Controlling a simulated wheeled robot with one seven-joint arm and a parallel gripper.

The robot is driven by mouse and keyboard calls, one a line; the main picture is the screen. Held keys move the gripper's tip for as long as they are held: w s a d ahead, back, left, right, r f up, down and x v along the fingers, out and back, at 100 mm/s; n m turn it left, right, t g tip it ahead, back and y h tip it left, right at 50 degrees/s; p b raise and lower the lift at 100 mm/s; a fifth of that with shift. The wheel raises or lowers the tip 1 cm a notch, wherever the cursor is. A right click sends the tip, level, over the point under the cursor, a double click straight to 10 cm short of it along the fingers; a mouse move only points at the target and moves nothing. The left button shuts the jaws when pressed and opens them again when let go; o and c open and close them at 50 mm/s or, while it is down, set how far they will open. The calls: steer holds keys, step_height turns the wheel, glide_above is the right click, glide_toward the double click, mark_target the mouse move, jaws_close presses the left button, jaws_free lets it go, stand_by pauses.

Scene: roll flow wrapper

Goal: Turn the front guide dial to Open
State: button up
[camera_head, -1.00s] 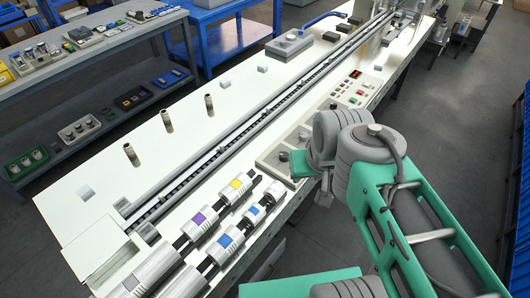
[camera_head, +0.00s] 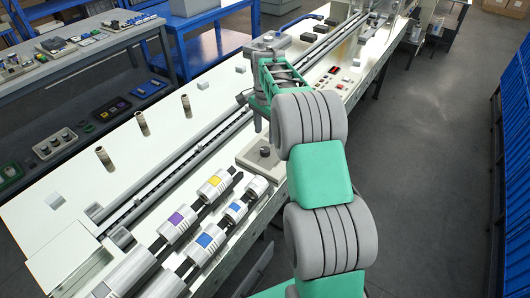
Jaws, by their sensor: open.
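My gripper (camera_head: 256,108) is at the end of my green and grey arm, above the long guide rails in the middle of the machine. It is small and partly hidden by my wrist, and it holds nothing that I can see. A dark round knob (camera_head: 265,152) stands on a grey panel (camera_head: 246,157) at the machine's front side, below and apart from my gripper. My arm hides the rest of this panel. A grey box (camera_head: 270,41) with a dark knob on top stands behind my wrist. I cannot read any dial label or setting.
Rollers with yellow (camera_head: 215,181), purple and blue bands lie at the near end. Several upright posts (camera_head: 186,107) stand left of the rails (camera_head: 180,167). Red and dark buttons (camera_head: 333,70) sit farther along the front side. The floor at right is clear.

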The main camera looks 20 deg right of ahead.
mark_target(265, 149)
step_height(265, 149, down, 8)
steer(key=shift+r+p, duration=0.15)
steer(key=shift+p, duration=0.5)
steer(key=shift+c, duration=0.4)
jaws_close()
